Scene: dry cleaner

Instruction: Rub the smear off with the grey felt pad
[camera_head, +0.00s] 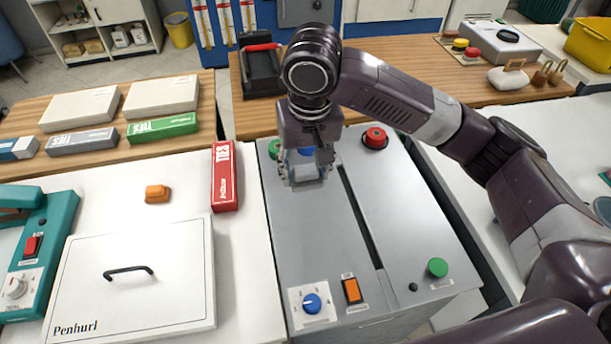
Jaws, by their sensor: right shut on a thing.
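My right gripper (304,174) points down over the far left part of a grey metal machine top (315,235). It is shut on a small, pale grey thing, which looks like the grey felt pad (304,183); the fingers hide much of it. I cannot tell whether the pad touches the metal. I cannot make out the smear; the gripper may cover it. My left gripper is not in view.
The machine top has a dark slot, a red button (375,138), a green button (437,267), a blue knob (312,303) and an orange switch (352,290). An orange block (157,193) lies on the white table.

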